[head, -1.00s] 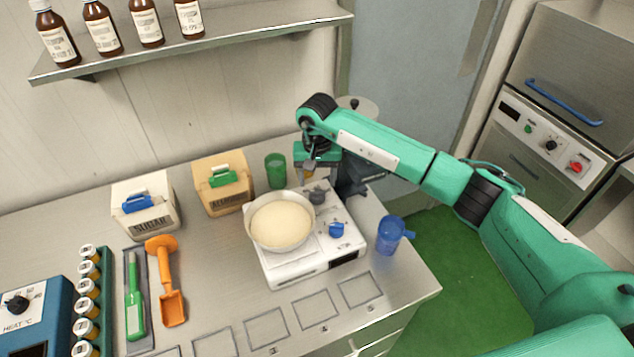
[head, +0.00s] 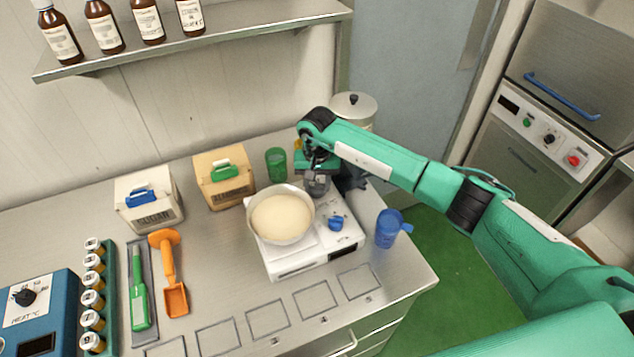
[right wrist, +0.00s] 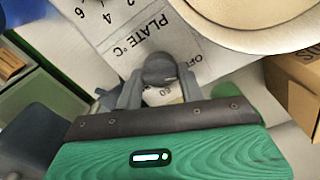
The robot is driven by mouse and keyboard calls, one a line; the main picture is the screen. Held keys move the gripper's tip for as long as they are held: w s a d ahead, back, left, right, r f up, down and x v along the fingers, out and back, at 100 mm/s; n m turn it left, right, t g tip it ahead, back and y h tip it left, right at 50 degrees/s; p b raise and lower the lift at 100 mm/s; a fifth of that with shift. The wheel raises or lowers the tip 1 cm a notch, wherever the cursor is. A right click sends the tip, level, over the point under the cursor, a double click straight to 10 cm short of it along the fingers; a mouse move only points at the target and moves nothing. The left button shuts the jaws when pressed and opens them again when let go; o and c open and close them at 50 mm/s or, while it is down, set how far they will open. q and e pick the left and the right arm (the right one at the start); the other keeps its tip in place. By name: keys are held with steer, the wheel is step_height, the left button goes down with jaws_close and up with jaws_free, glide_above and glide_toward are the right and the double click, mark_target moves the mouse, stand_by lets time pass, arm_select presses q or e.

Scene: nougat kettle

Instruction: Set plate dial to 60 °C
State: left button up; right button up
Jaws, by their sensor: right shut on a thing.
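The white hot plate (head: 312,262) stands on the steel counter with a pan (head: 281,218) of pale cream mass on it. My right gripper (head: 317,188) is down at the plate's back right corner. In the right wrist view its fingers (right wrist: 160,88) are shut on the grey plate dial (right wrist: 158,68), one on each side. The dial's exact setting is hard to read. A blue knob (head: 337,223) sits nearer the front. My left gripper is not in view.
A blue mug (head: 389,229) stands right of the plate, a green cup (head: 276,164) behind the pan. A sugar box (head: 148,202) and a tan box (head: 223,178) stand to the left. A lidded pot (head: 353,108) is behind my right arm.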

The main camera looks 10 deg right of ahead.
steer(key=shift+f+b, duration=0.1)
steer(key=shift+b, duration=0.3)
steer(key=m+b, duration=0.1)
steer(key=b, duration=0.2)
steer(key=m+b, duration=0.2)
steer(key=b, duration=0.1)
steer(key=shift+f, duration=0.25)
arm_select(q)
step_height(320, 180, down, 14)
steer(key=b, duration=0.8)
arm_select(e)
steer(key=m, duration=0.7)
steer(key=shift+r+m, duration=0.15)
steer(key=shift+m, duration=0.15)
steer(key=m+b, duration=0.1)
steer(key=m, duration=0.1)
steer(key=shift+m+b, duration=0.3)
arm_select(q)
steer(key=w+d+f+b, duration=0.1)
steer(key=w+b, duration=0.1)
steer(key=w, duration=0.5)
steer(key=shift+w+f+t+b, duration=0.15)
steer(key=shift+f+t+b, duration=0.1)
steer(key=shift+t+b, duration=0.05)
arm_select(e)
steer(key=shift+r+m, duration=0.2)
steer(key=shift+m, duration=2.1)
steer(key=o, duration=1)
steer(key=shift+c, duration=0.2)
